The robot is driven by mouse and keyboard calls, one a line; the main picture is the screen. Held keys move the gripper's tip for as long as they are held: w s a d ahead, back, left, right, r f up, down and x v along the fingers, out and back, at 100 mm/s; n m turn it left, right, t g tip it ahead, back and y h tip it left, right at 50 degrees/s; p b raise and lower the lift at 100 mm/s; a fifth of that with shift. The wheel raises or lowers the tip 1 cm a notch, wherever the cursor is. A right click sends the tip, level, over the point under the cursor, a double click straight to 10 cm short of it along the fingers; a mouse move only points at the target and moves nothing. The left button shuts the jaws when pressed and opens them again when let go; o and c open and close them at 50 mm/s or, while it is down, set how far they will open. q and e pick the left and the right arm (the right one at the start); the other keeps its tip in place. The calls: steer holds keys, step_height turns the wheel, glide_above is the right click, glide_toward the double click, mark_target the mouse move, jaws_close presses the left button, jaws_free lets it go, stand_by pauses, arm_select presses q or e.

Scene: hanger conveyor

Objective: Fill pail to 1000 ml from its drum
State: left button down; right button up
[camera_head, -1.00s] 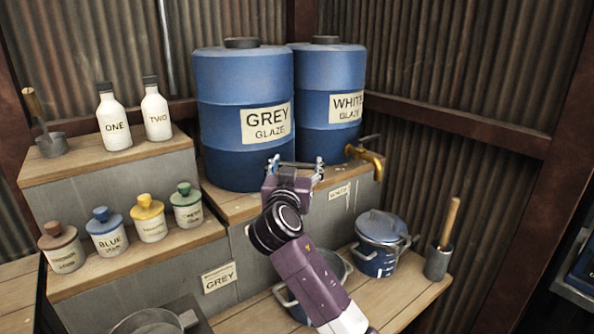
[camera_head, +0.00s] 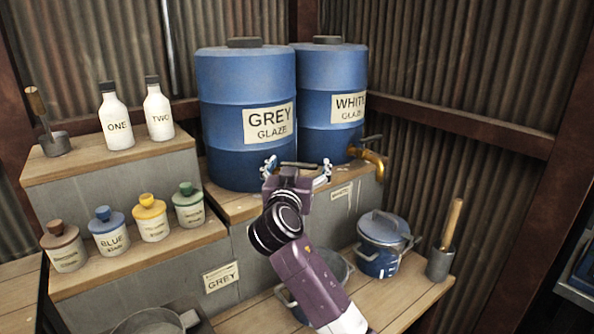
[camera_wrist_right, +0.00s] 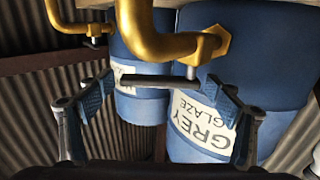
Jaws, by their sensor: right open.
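The grey glaze drum (camera_head: 240,85) is blue and stands on the wooden-topped step; its label also shows in the right wrist view (camera_wrist_right: 205,122). Its brass tap (camera_wrist_right: 150,38) has a grey bar lever (camera_wrist_right: 148,81). My right gripper (camera_head: 297,168) is open in front of this drum. In the right wrist view its fingers (camera_wrist_right: 158,88) stand on either side of the lever, not closed on it. An open pail (camera_head: 341,272) stands on the lower shelf below, largely hidden by my right arm. Its fill level cannot be seen. My left gripper is out of view.
The white glaze drum (camera_head: 333,75) with its brass tap (camera_head: 372,157) stands to the right. Below are a lidded blue pot (camera_head: 382,229) and a mortar-like cup with a wooden handle (camera_head: 440,264). Stain jars (camera_head: 109,238) and white bottles (camera_head: 115,120) fill the left steps.

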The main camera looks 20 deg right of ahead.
steer(key=v, duration=1.1)
steer(key=shift+s+a, duration=0.2)
steer(key=shift+s, duration=0.15)
steer(key=shift+c, duration=0.6)
stand_by(0.8)
